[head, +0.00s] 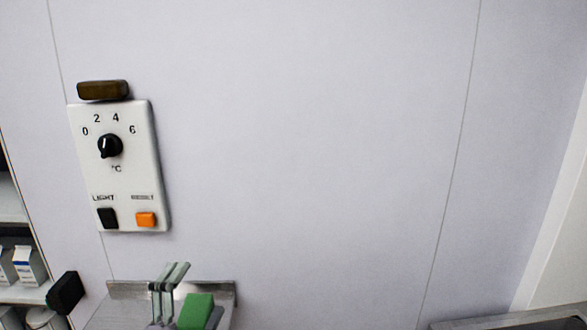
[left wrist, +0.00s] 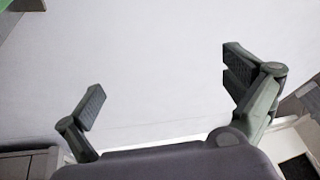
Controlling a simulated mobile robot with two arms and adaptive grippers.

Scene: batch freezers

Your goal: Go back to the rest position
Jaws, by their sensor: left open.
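My left gripper (head: 172,278) is at the bottom of the head view, in front of the pale wall and below the control panel (head: 128,180). The fingers appear grey-green. In the left wrist view the same gripper (left wrist: 160,90) has its two fingers wide apart, with nothing between them and a plain pale surface beyond. The panel has a black dial (head: 109,146) marked 0 to 6 °C, a black switch (head: 107,218) labelled LIGHT and an orange switch (head: 146,219). The gripper is apart from the panel in the picture. My right gripper is not in view.
A brown lamp-like block (head: 102,90) sits above the panel. A metal ledge (head: 120,290) and a green block (head: 195,311) are near the gripper in the picture. Shelves with white cartons (head: 30,265) stand at the left. The wall right of the panel is bare.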

